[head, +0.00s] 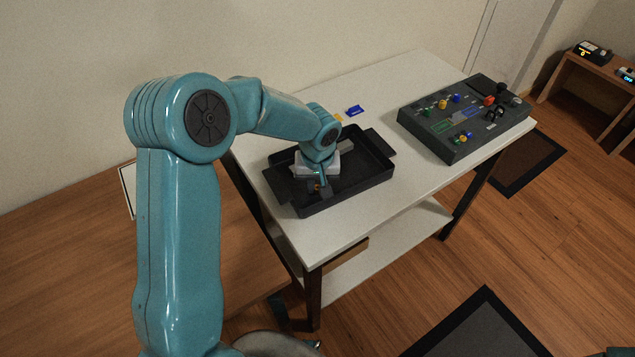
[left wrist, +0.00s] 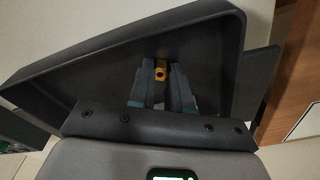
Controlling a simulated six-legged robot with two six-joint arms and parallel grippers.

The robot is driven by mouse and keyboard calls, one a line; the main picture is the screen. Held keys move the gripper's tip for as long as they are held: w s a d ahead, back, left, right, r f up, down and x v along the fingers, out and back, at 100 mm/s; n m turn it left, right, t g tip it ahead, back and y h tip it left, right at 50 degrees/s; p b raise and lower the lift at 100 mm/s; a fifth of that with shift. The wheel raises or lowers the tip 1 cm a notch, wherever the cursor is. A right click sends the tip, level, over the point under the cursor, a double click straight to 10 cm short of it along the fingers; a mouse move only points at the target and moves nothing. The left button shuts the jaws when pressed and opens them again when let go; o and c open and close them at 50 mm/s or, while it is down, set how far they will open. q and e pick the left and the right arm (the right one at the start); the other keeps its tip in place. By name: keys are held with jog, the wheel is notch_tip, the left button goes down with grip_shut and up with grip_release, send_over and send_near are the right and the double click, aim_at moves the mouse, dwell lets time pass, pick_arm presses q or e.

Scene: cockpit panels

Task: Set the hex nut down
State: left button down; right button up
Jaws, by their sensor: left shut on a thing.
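The hex nut (left wrist: 160,70) is a small golden-yellow piece with a dark hole, seen in the left wrist view between the fingertips. My left gripper (left wrist: 160,77) is shut on it. In the head view my left gripper (head: 319,188) points down into the black tray (head: 372,162), near its front left part. The nut is too small and too covered there to make out clearly. In the left wrist view the tray floor (left wrist: 105,82) lies behind the nut. I cannot tell whether the nut touches it. My right gripper is in neither view.
The tray stands on a white table (head: 410,75) with raised walls around the gripper. A dark control panel (head: 455,135) with coloured knobs stands to the right. A small blue piece (head: 355,110) lies behind the tray. The table's front right part is clear.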

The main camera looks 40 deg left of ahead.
pick_arm(q)
jog(key=c, duration=1.1)
grip_release()
jog(key=shift+w+f, duration=0.1)
jog(key=shift+f, duration=0.05)
jog(key=shift+o, duration=0.2)
jog(key=shift+r+p, duration=0.3)
jog(key=shift+r, duration=0.3)
notch_tip(320, 180, up, 11)
jog(key=s, duration=0.1)
jog(key=shift+s+d, duration=0.15)
jog(key=shift+d, duration=0.25)
jog(key=shift+d, duration=0.1)
